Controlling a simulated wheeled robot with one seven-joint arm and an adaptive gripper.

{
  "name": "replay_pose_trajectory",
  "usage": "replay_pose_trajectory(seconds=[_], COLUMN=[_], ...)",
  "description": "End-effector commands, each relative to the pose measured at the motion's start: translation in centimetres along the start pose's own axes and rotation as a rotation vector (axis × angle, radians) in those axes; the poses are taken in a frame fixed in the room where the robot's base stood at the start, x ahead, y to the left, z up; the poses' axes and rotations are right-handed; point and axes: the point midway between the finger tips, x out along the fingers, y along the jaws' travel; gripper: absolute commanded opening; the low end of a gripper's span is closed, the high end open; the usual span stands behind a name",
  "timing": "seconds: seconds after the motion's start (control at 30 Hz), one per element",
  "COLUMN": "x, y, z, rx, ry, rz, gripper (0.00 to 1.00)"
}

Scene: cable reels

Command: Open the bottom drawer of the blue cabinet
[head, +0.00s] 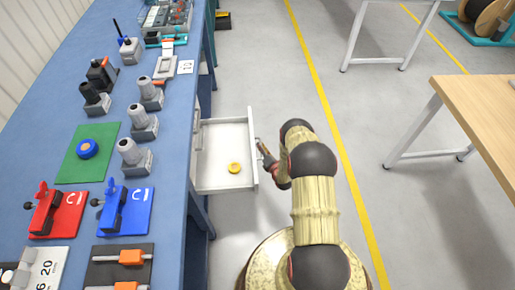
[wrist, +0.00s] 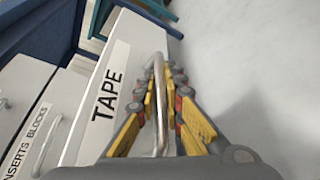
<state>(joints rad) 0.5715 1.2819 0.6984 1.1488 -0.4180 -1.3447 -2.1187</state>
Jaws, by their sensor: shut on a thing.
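A white drawer (head: 222,186) stands pulled out from under the blue workbench, with a yellow roll (head: 234,168) lying inside. The wrist view shows its front labelled TAPE (wrist: 82,130), with a metal bar handle (wrist: 160,125). My gripper (wrist: 160,85) is shut on this handle, its yellow and black fingers on either side of the bar. In the head view my gripper (head: 264,152) is at the drawer's outer front, partly hidden by my arm. A drawer front labelled INSERTS BLOCKS (wrist: 30,125) lies beside it, apparently above by the lettering. The cabinet body is mostly hidden under the bench.
The blue workbench (head: 165,205) on the left carries several tools, a red fixture (head: 60,215), a blue fixture (head: 125,210) and a green mat (head: 75,165). A wooden table (head: 480,110) stands right. Grey floor with a yellow line (head: 325,100) is open between.

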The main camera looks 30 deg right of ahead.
Motion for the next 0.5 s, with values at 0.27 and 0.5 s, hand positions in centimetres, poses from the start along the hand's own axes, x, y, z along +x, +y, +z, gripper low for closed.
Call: replay_pose_trajectory(seconds=[0.27, 0.5], x=[-0.02, 0.0], y=[-0.06, -0.02], z=[-0.04, -0.03], rx=[0.0, 0.0], ry=[0.0, 0.0], rz=[-0.001, -0.001], gripper=[0.0, 0.22])
